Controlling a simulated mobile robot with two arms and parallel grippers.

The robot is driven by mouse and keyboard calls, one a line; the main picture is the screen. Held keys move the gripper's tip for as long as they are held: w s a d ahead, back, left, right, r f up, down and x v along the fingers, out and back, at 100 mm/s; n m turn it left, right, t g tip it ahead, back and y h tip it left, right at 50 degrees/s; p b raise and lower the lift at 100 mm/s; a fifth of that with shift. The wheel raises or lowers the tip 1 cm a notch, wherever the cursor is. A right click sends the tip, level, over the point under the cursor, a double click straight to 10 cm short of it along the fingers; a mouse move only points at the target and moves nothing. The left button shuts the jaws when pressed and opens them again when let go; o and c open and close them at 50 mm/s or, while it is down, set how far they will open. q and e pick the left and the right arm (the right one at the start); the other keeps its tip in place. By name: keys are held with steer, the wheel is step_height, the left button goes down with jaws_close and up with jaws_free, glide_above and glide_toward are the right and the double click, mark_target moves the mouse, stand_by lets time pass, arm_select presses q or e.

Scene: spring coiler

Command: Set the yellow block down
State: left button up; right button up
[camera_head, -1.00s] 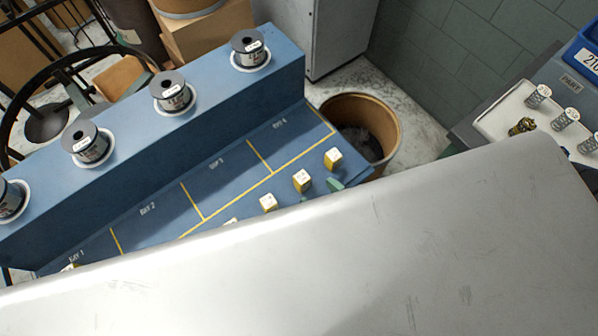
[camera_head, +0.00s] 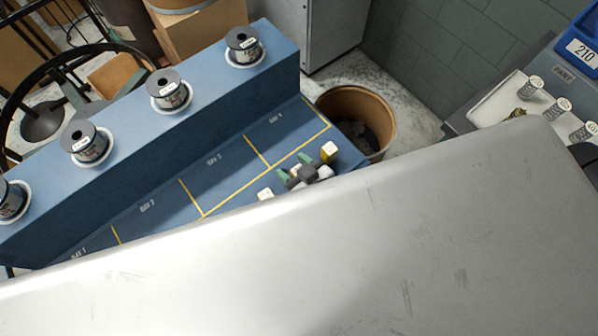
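One yellow block with a white top (camera_head: 329,152) stands on the blue board beyond the yellow line, at its right end. Another yellow block (camera_head: 265,194) stands to the lower left in the same row. My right gripper (camera_head: 294,167), dark with green fingertips, is low over the board between these two. Its fingertips are apart, with a small pale patch between them, perhaps a block's top. I cannot tell whether they press on it. My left gripper is not in view.
Marked bays (camera_head: 215,180) lie before a blue ledge (camera_head: 200,115) with several wire spools. A bin (camera_head: 360,105) stands behind the board's right end. A white tray (camera_head: 500,105) with springs is at right. A large pale grey surface hides the lower picture.

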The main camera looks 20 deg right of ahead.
steer(key=c, duration=0.9)
steer(key=shift+o, duration=0.2)
steer(key=shift+r, duration=0.1)
steer(key=shift+r, duration=0.25)
step_height(320, 180, up, 4)
steer(key=shift+f, duration=0.15)
steer(key=s+d+r+b, duration=0.1)
steer(key=s+d+r, duration=0.6)
steer(key=s+d, duration=0.1)
steer(key=w+d+r+m+h, duration=0.1)
steer(key=w+r+m+h, duration=0.3)
steer(key=w, duration=0.6)
steer(key=shift+d+r+t+h, duration=0.3)
steer(key=shift+r+t, duration=0.1)
steer(key=shift+r, duration=0.4)
steer(key=shift+w, duration=0.1)
